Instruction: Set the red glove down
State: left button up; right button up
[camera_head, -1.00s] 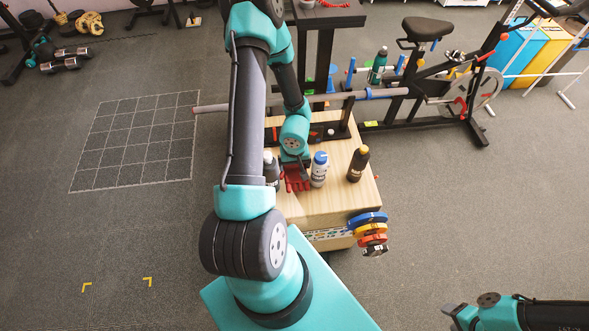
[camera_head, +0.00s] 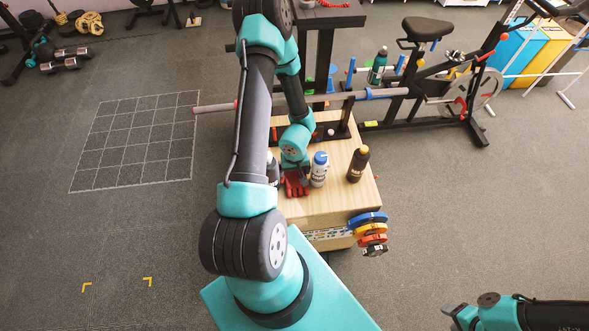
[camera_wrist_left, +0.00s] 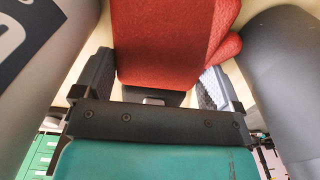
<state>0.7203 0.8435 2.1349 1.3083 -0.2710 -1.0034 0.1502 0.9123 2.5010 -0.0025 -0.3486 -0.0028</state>
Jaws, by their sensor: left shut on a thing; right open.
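The red glove (camera_head: 296,187) is at the left front part of the wooden box top (camera_head: 325,208), between bottles. My left gripper (camera_head: 294,173) comes down from above and is shut on the glove. In the left wrist view the red glove (camera_wrist_left: 165,42) sits between the two fingers of the left gripper (camera_wrist_left: 157,85). I cannot tell whether the glove's underside touches the wood. My right gripper (camera_head: 450,312) is open and empty at the lower right, over the floor, far from the glove.
A white bottle with a blue cap (camera_head: 320,170) stands close right of the glove, a dark bottle (camera_head: 358,164) further right. Another bottle (camera_head: 272,170) is partly hidden at left. Coloured weight plates (camera_head: 369,233) hang at the front right. The front wood is clear.

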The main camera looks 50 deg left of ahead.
pick_arm(q)
jog(key=o, duration=0.7)
jog(key=shift+r, duration=6.15)
